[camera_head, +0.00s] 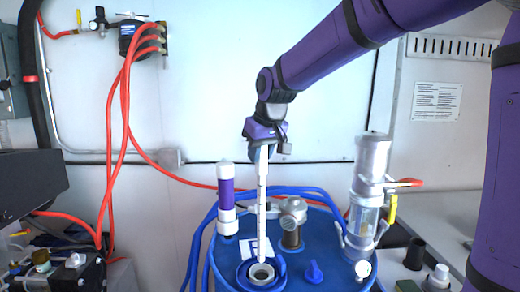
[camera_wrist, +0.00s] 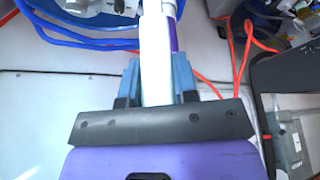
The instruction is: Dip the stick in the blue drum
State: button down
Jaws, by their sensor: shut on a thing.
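The blue drum (camera_head: 325,258) stands at the bottom centre of the head view, with fittings on its lid. A round opening with a pale rim (camera_head: 262,273) is at the front of the lid. My gripper (camera_head: 262,150) is above the drum, pointing down, and is shut on a white stick (camera_head: 262,205). The stick hangs upright, and its lower end appears at or just above the opening; I cannot tell whether it is inside. In the wrist view the stick (camera_wrist: 156,60) lies between the blue fingers of my gripper (camera_wrist: 158,80).
A purple and white cylinder (camera_head: 226,195) stands left of the stick on the drum. A metal fitting (camera_head: 292,220) stands right of it, and a tall clear and metal cylinder (camera_head: 370,190) further right. Blue hoses (camera_head: 200,235) loop around the lid. Red hoses (camera_head: 122,110) hang at the left wall.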

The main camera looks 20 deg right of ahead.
aim_at(260, 239)
jog(key=shift+f, duration=12.7)
